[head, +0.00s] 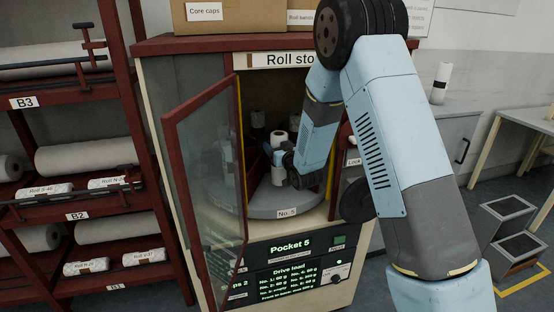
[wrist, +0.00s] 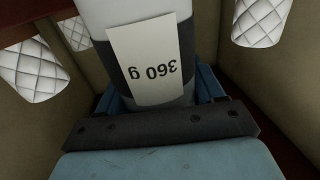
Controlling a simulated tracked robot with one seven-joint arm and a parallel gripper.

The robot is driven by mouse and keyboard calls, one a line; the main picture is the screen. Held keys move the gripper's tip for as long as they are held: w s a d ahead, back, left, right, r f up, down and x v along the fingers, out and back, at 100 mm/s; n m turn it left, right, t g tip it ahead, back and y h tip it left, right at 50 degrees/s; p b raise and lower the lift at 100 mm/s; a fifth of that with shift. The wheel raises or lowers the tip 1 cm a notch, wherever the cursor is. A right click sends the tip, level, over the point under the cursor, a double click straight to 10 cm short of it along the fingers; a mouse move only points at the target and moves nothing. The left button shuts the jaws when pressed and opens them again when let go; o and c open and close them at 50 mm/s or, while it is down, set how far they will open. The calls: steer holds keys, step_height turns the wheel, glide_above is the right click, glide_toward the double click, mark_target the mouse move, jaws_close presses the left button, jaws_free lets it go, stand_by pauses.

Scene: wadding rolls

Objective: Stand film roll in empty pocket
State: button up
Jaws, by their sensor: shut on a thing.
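A white roll (head: 279,138) with a dark band stands roughly upright inside the roll store cabinet (head: 160,120). In the wrist view the roll (wrist: 103,12) fills the middle and bears a label (wrist: 151,55) reading 360 g, upside down. My gripper (head: 281,157) is shut on this roll, with blue fingers on both sides in the wrist view (wrist: 152,98). The roll is above the grey round turntable (head: 285,205), at the front place marked No. 5. I cannot tell whether its base touches the turntable.
The glass door (head: 205,180) stands open to the left. The display (head: 290,246) reads Pocket 5. White quilted rolls (wrist: 30,70) sit in neighbouring compartments, left and right (wrist: 262,20). A red rack (head: 120,90) with rolls stands at left.

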steer(key=shift+f, duration=2.1)
steer(key=o, duration=1.3)
steer(key=shift+f, duration=0.1)
steer(key=v, duration=1.2)
steer(key=shift+d, duration=0.1)
